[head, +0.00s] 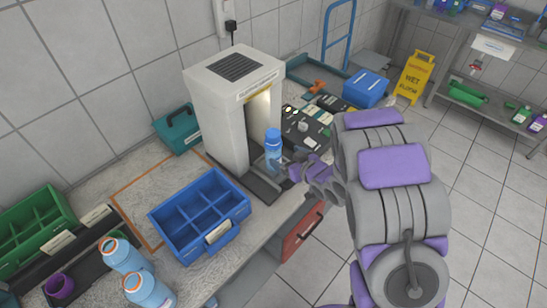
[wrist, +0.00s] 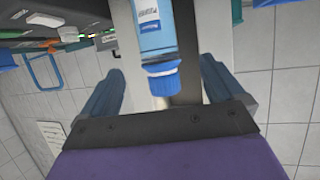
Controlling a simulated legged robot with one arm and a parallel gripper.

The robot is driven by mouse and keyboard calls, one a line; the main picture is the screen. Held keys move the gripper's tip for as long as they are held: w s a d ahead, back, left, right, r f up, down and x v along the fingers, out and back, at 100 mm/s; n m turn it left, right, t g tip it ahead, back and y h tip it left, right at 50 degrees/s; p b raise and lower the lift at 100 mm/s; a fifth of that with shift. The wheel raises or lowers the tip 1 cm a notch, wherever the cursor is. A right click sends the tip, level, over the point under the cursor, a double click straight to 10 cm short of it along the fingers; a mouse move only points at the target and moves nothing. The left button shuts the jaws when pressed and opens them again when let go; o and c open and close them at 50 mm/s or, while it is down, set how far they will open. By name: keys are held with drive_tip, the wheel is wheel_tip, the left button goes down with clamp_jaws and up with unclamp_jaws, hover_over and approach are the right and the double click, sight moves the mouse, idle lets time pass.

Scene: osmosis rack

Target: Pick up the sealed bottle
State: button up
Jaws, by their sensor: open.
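A bottle with a blue cap and light blue body (head: 273,146) stands upright at the opening of a white machine (head: 234,110) on the bench. My gripper (head: 290,170) is just to the right of the bottle in the head view. In the wrist view the bottle (wrist: 155,35) appears upside down, with its blue cap (wrist: 164,79) between the two blue fingers of my gripper (wrist: 162,88). The fingers are open, with a gap on each side of the cap. The bottle's base is hidden in the wrist view.
A blue divided crate (head: 185,233) sits in front of the machine. Small parts and a blue box (head: 365,88) lie behind. A yellow wet-floor sign (head: 413,76) stands beyond.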

sight(276, 152)
drive_tip(key=b+x, duration=0.1)
drive_tip(key=x, duration=0.3)
drive_tip(key=shift+a+f, duration=0.15)
drive_tip(key=shift+a, duration=0.1)
drive_tip(key=shift+d+f+b+x, duration=0.15)
drive_tip(key=shift+b+x, duration=0.3)
drive_tip(key=shift+x, duration=0.85)
drive_tip(key=shift+d+f+b+x, duration=0.15)
drive_tip(key=shift+b+x, duration=0.25)
drive_tip(key=shift+x, duration=0.9)
drive_tip(key=shift+w+a+r, duration=0.1)
drive_tip(key=shift+w+a, duration=0.05)
drive_tip(key=shift+w, duration=0.15)
drive_tip(key=shift+c, duration=0.4)
drive_tip(key=c, duration=1.2)
